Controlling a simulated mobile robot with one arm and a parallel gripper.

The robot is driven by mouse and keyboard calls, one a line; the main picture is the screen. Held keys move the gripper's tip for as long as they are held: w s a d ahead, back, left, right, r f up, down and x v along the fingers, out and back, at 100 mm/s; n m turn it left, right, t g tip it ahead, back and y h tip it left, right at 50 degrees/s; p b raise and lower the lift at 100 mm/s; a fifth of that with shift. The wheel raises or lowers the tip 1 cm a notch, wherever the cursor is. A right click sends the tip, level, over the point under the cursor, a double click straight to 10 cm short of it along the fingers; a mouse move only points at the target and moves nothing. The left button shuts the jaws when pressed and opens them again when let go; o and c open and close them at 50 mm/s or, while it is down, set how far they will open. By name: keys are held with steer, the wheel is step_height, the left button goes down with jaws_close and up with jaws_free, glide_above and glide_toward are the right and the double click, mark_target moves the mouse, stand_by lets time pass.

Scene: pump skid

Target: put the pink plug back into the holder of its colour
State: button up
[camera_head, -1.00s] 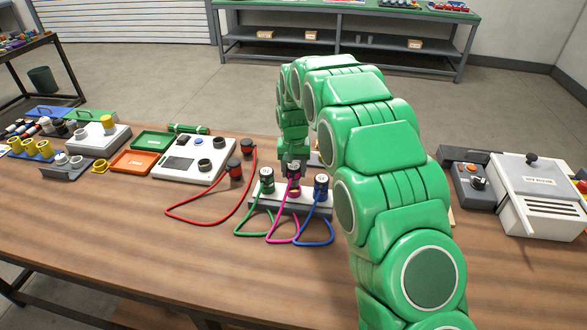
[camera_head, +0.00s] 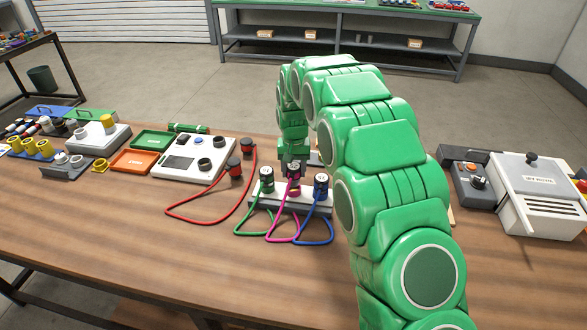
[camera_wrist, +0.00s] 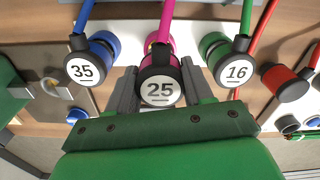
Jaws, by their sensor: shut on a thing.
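The pink plug, with a black cap marked 25 (camera_wrist: 160,90) and a pink cable, stands in the middle of the white and grey holder block (camera_head: 316,211). It also shows in the head view (camera_head: 294,176). My gripper (camera_wrist: 157,92) is shut on it, one finger on each side. The plug looks upright and in line with the middle place, where pink shows around its lower part; how deep it sits is hidden. The green plug marked 16 (camera_wrist: 237,72) and the blue plug marked 35 (camera_wrist: 82,70) stand on either side.
Red plugs (camera_head: 235,168) and a white panel (camera_head: 194,161) are to the left in the head view. A grey-white machine (camera_head: 535,190) stands at the right. Loose cables loop over the table's front. The front left of the table is clear.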

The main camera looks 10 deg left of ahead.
steer(key=shift+f, duration=1.55)
stand_by(0.5)
steer(key=o, duration=1.3)
steer(key=shift+o, duration=0.2)
steer(key=shift+r, duration=0.15)
steer(key=shift+r, duration=3.75)
steer(key=shift+d+r, duration=0.1)
